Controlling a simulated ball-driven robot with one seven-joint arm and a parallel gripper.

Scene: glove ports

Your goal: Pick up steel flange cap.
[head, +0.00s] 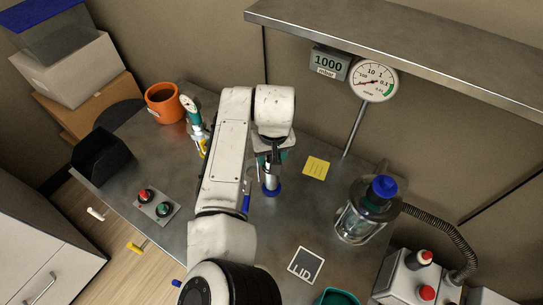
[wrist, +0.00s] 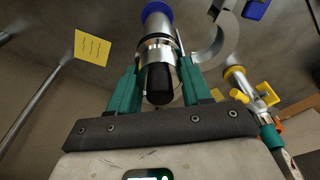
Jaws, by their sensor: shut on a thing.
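My gripper (head: 270,163) hangs over the metal table and is shut on a steel piece (head: 271,181) with a blue end, which appears to be the steel flange cap. In the wrist view, the silver body of the steel flange cap (wrist: 157,25) and its black knob (wrist: 160,82) lie between my green fingers (wrist: 160,68). Its blue end points away from my palm. I cannot tell whether that end touches the table.
A glass vessel (head: 352,222) with a blue top stands right, beside a hose and pump. Left are an orange pot (head: 164,103), button box (head: 156,205) and black bin (head: 101,157). A shelf (head: 420,60) overhangs.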

